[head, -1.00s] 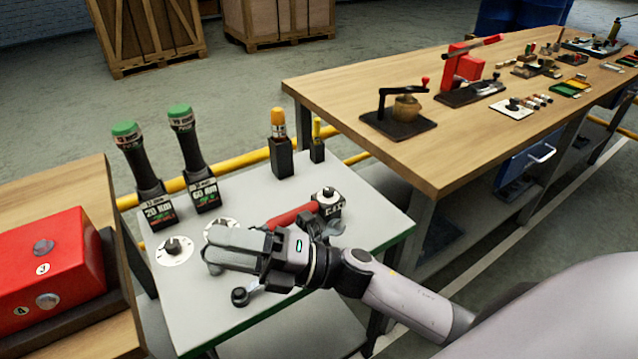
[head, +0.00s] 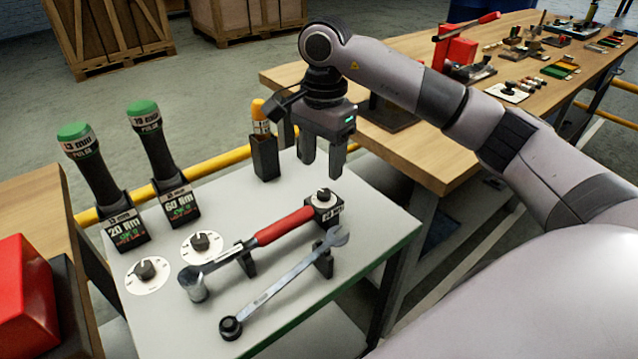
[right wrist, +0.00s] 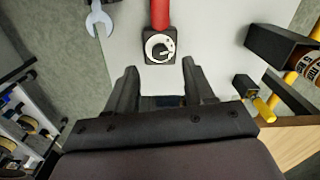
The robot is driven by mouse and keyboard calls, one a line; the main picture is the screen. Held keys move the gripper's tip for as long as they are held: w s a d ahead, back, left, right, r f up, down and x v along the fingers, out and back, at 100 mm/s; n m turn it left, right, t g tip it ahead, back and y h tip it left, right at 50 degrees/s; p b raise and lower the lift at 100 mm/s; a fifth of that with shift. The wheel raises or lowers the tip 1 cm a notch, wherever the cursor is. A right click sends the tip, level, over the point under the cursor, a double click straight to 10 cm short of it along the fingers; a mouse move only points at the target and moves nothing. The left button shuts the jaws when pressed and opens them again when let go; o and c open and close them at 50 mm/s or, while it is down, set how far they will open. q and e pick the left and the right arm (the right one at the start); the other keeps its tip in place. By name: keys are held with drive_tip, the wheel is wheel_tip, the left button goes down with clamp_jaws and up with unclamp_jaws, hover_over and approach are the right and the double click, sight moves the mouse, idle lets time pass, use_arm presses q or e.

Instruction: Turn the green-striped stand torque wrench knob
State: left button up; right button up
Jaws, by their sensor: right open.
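The torque wrench (head: 284,226) has a red handle and lies in holders on the grey stand (head: 385,228) with a green edge. Its knob (head: 323,196), dark on a white dial face, sits on a black block at the handle's right end. It also shows in the right wrist view (right wrist: 159,46), just beyond the fingertips. My right gripper (head: 323,164) is open and empty, points down, and hangs above and behind the knob, apart from it. In the right wrist view the right gripper's fingers (right wrist: 160,72) are spread with the knob ahead between them. My left gripper is not in view.
A combination spanner (head: 285,283) lies in front of the wrench. Two flat dial knobs (head: 145,270) (head: 201,244) and two green-topped tools (head: 90,165) (head: 158,150) stand on the left. An orange-topped tool in a black holder (head: 264,156) stands left of the gripper. A wooden bench (head: 420,165) adjoins at right.

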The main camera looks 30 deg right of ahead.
sight(324, 192)
drive_tip(key=shift+d+f, duration=0.15)
drive_tip(key=shift+d, duration=0.15)
wheel_tip(324, 192, down, 7)
drive_tip(key=shift+r, duration=0.2)
clamp_jaws()
